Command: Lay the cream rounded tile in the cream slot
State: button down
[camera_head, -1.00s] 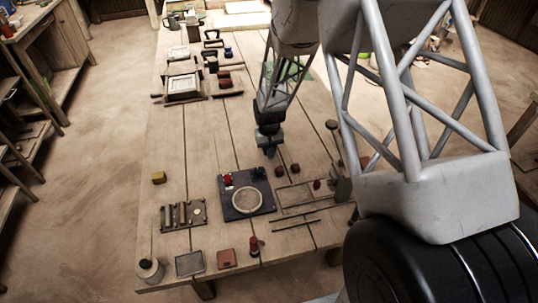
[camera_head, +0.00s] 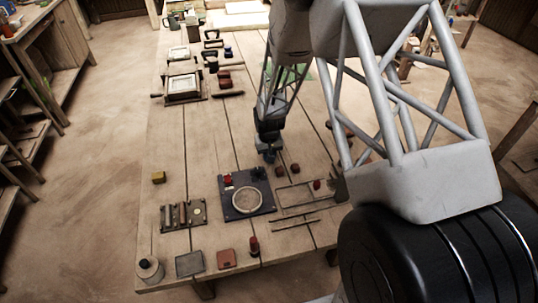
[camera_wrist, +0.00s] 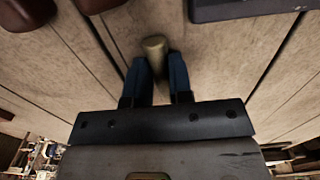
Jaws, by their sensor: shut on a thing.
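My gripper (camera_wrist: 158,72) is shut on the cream rounded tile (camera_wrist: 153,43), which sticks out past the blue fingertips in the wrist view. In the head view my gripper (camera_head: 269,157) hangs over the planks, just behind the dark blue plate with a round pale disc (camera_head: 245,200). The held tile is too small to make out there. A small dark holder (camera_head: 184,227) left of the plate has reddish bars and a pale round spot (camera_head: 198,211). I cannot tell which place is the cream slot.
Dark red blocks (camera_head: 281,171) lie right of my gripper, near a wooden frame (camera_head: 295,197). A grey canister (camera_head: 149,269), a grey square tray (camera_head: 189,264) and a red square (camera_head: 227,259) line the front.

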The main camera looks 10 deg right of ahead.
jog(key=shift+f, duration=0.1)
jog(key=c, duration=1)
grip_release()
notch_tip(320, 180, up, 12)
jog(key=shift+r, duration=0.15)
dwell(0.4)
